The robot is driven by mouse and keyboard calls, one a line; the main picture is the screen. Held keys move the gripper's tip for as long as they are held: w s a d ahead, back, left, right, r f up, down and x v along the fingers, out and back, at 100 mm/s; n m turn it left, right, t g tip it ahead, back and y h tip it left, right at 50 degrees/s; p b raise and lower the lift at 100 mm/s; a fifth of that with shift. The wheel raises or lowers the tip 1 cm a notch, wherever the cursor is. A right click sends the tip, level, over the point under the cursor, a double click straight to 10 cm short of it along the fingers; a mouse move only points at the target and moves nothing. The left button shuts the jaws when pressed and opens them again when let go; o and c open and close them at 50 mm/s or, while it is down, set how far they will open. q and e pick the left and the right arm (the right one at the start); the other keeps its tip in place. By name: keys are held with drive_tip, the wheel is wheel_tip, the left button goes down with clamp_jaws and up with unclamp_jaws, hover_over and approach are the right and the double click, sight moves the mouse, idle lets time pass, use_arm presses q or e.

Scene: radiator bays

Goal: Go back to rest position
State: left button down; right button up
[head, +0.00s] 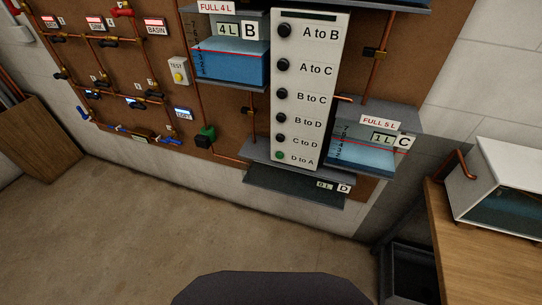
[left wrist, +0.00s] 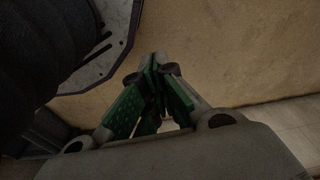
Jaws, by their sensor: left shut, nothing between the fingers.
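My left gripper (left wrist: 158,82) shows in the left wrist view with its green finger pads drawn together at the tips. It is shut with nothing between the fingers, over plain floor. Neither gripper shows in the head view, and my right gripper is in no view. The brown board (head: 228,101) on the wall carries a white button panel (head: 318,60) labelled A to B down to D to A. The lowest button (head: 280,156) is green; the others are dark. Tank B (head: 230,66) reads 4 L, tank C (head: 360,155) reads 1 L, and tank D (head: 290,186) reads 0 L.
Copper pipes with red and blue valves (head: 121,12) and a TEST box (head: 178,72) are on the board's left. A wooden bench (head: 480,260) with a white case (head: 505,185) stands at right. A dark bin (head: 408,270) is beside it. The floor (head: 150,220) in front is clear.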

use_arm(q)
drive_tip(key=s+a+f, duration=0.1)
drive_tip(key=s+f, duration=0.4)
drive_tip(key=s, duration=0.2)
drive_tip(key=s+a+f, duration=0.2)
drive_tip(key=s+f, duration=0.3)
drive_tip(key=s, duration=0.3)
drive_tip(key=shift+s+g, duration=0.3)
drive_tip(key=shift+g, duration=0.1)
